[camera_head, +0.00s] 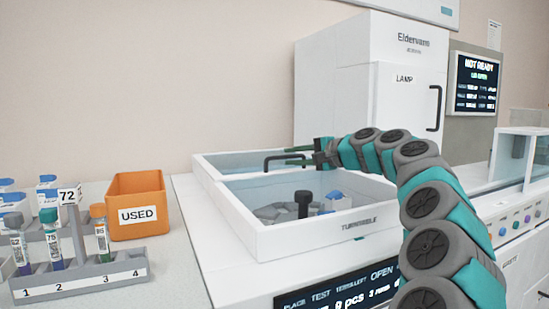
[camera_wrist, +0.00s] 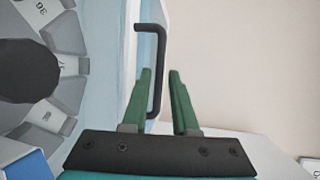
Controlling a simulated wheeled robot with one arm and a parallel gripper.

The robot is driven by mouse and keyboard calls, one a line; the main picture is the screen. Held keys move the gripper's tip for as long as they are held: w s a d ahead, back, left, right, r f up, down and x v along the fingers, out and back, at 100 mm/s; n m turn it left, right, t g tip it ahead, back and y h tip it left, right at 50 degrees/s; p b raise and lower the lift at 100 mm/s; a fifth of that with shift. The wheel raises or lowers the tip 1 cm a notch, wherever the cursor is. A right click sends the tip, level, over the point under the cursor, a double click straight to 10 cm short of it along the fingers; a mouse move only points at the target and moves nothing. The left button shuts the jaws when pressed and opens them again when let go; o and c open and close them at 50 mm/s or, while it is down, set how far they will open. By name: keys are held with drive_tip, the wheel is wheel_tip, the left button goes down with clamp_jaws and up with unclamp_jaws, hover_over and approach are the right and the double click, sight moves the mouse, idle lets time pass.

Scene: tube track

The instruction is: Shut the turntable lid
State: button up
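The turntable lid, a pale see-through panel with a white frame (camera_head: 205,163), stands raised at the back of the white turntable housing (camera_head: 290,240). Its black bar handle (camera_head: 282,160) also shows in the wrist view (camera_wrist: 160,45). My gripper (camera_head: 300,156) is at the right end of this handle. In the wrist view its green fingers (camera_wrist: 161,72) are apart, with the handle bar between them, closer to the left finger. Whether a finger touches the bar cannot be told. The grey turntable (camera_head: 275,210) with its dark central knob (camera_head: 303,203) is uncovered.
An orange USED bin (camera_head: 137,206) and a grey tube rack (camera_head: 80,275) with several tubes stand at the left. A white LAMP cabinet (camera_head: 395,105) rises behind the lid. A wall screen (camera_head: 477,83) reads NOT READY. A clear-walled unit (camera_head: 515,155) is at the right.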

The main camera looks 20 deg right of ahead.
drive_tip(key=x, duration=0.6)
drive_tip(key=shift+w+a+f+p, duration=0.15)
drive_tip(key=shift+w+p, duration=0.05)
drive_tip(key=shift+p, duration=0.15)
drive_tip(key=shift+c, duration=0.3)
clamp_jaws()
idle(0.7)
